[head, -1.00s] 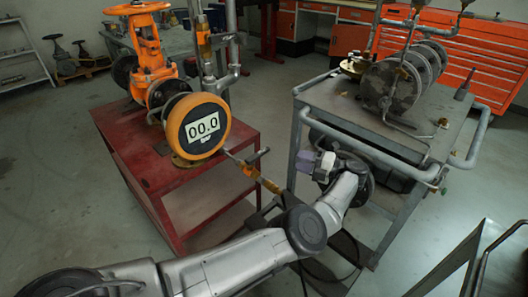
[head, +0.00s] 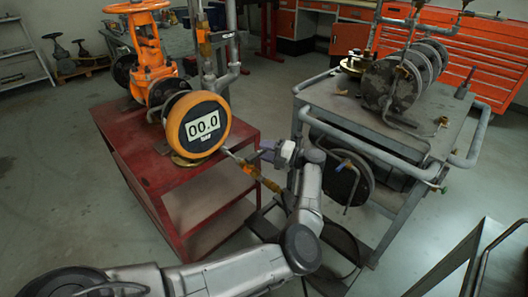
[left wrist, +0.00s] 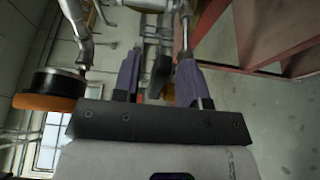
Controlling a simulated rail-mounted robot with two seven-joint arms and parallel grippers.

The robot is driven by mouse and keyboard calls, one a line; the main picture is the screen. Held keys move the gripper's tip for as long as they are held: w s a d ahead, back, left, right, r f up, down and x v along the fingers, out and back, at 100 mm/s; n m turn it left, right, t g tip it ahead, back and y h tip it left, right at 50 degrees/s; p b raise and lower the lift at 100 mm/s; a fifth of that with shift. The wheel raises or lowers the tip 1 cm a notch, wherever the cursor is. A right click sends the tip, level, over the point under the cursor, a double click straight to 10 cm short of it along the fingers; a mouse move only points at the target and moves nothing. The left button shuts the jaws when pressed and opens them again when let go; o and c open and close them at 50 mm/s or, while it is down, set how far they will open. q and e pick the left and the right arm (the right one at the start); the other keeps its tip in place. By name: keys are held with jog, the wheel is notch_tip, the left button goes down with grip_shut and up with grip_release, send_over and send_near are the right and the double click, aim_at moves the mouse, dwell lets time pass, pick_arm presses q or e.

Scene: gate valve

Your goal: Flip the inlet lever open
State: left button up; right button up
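An orange gate valve (head: 150,62) stands on the red cart (head: 160,182). A round orange gauge (head: 200,128) in front of it reads 00.0. A thin pipe with a yellow-brown handle (head: 259,179) sticks out right of the gauge; I cannot tell whether this handle is the inlet lever. My left gripper (head: 262,153) is beside this pipe. In the left wrist view its two purple fingers (left wrist: 158,77) are apart. A dark grey part (left wrist: 159,72) shows between them, with no clear contact. The gauge's rim is at the left there (left wrist: 42,102). My right gripper is out of view.
A grey trolley (head: 345,105) with a metal tank (head: 392,92) stands right of my left arm. A dark wheel (head: 350,178) hangs on its near side. Vertical pipes (head: 222,50) rise behind the gauge. Open floor lies left of the red cart.

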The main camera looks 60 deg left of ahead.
pick_arm(q)
jog(key=shift+s+a, duration=0.25)
jog(key=shift+a, duration=0.1)
jog(key=shift+c, duration=0.3)
grip_shut()
